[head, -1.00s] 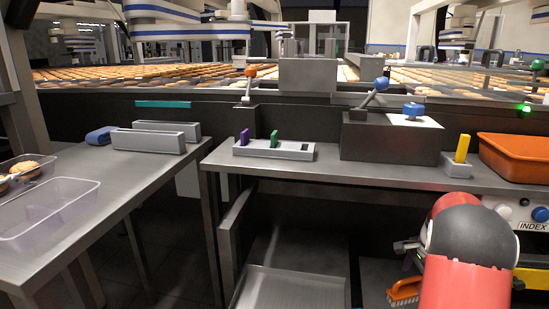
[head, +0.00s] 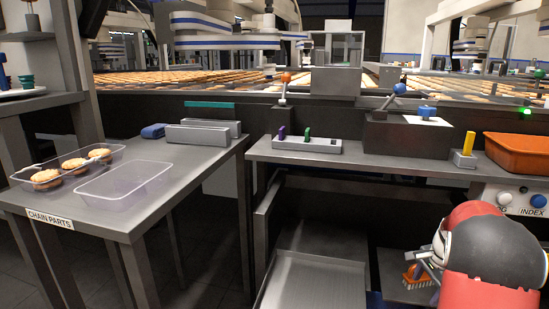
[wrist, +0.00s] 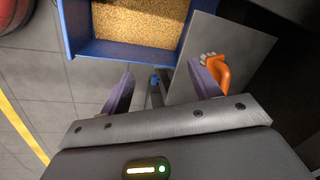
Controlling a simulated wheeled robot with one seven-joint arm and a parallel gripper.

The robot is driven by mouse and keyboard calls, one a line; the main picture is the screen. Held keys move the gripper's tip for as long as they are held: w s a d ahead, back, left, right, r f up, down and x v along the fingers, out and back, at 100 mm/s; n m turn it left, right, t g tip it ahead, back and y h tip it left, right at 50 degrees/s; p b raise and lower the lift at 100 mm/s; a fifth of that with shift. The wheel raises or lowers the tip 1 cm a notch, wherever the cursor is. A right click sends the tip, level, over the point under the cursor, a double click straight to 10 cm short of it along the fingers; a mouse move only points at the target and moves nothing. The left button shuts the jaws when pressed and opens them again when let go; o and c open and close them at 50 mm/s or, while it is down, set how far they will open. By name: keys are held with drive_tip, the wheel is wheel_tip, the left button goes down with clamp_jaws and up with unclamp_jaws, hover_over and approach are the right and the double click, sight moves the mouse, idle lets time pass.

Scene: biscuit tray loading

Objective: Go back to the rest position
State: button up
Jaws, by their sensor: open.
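My gripper (wrist: 163,84) is open in the wrist view, with its two purple-grey fingers apart and nothing between them. It points down over the floor area beside a blue bin (wrist: 108,52) of golden crumbs. In the head view my gripper (head: 429,264) shows small at the lower right, partly hidden behind my red and black arm. It is low, beneath the level of the work table, close to an orange brush (head: 417,275).
The brush also shows in the wrist view (wrist: 222,72), on a grey plate (wrist: 235,45). The metal work table (head: 350,163) carries an orange tray (head: 518,153) and lever boxes. A side table (head: 165,205) at left holds clear trays, one with biscuits (head: 73,164). Floor between shows free.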

drive_tip(key=s+a+r+n+t+p, duration=0.1)
drive_tip(key=s+a+r+n+p, duration=0.1)
drive_tip(key=s+a+r+n, duration=0.5)
drive_tip(key=s+a+r+n+t+p, duration=0.1)
drive_tip(key=s+a+r, duration=0.3)
drive_tip(key=a+r, duration=0.65)
drive_tip(key=s+a+r+n+p, duration=0.1)
drive_tip(key=s+a+n, duration=0.3)
drive_tip(key=s, duration=0.4)
drive_tip(key=s+a+r+n+t+p, duration=0.1)
drive_tip(key=s+a+r+n+p, duration=0.1)
drive_tip(key=s, duration=0.6)
drive_tip(key=shift+s+a+n+t, duration=0.3)
drive_tip(key=shift+a+n, duration=0.6)
drive_tip(key=shift+a, duration=0.25)
